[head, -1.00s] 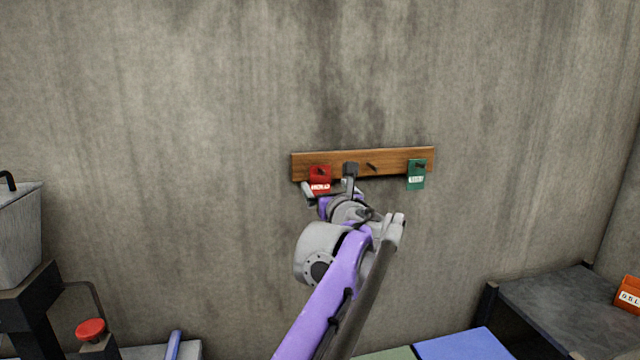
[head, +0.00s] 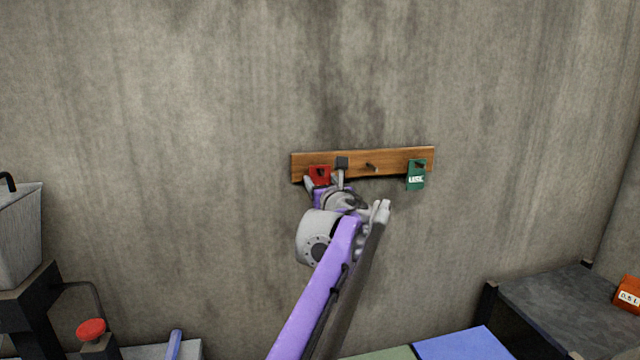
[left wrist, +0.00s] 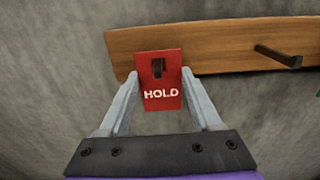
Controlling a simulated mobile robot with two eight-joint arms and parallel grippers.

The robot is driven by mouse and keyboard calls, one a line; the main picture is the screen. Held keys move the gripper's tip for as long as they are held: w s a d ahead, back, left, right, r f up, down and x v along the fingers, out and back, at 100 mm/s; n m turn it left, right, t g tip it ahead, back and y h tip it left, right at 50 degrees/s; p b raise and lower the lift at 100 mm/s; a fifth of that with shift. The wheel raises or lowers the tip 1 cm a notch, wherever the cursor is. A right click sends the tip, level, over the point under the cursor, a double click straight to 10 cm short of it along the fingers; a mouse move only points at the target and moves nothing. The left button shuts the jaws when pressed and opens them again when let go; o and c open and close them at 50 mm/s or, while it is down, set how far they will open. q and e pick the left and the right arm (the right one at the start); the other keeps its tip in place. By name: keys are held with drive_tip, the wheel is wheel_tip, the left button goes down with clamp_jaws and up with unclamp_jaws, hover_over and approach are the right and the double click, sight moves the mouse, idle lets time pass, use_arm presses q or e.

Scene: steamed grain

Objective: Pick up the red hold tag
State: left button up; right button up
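The red hold tag (head: 320,173) hangs on a peg of the wooden board (head: 387,162) on the wall. In the left wrist view the tag (left wrist: 161,88) faces me with the word HOLD readable, and the peg passes through its top. My left gripper (head: 326,176) is at the tag, and its arm hides the tag's lower part in the head view. In the left wrist view its fingers (left wrist: 160,80) stand on either side of the tag, spread apart, with the tips close to its side edges. Whether they touch it I cannot tell. My right gripper is not in view.
A green tag (head: 416,176) hangs at the board's right end, and a bare peg (head: 371,167) sticks out between the tags. A red button (head: 91,330) is at lower left. A dark shelf (head: 560,305) with an orange tag-like item (head: 628,295) is at lower right.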

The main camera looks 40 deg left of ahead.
use_arm(q)
drive_tip(key=c, duration=0.7)
drive_tip(key=shift+s+d+r, duration=0.1)
drive_tip(key=shift+r, duration=0.25)
drive_tip(key=b+v, duration=0.1)
drive_tip(key=v, duration=1.6)
drive_tip(key=shift+s+d, duration=0.2)
drive_tip(key=shift+d, duration=0.15)
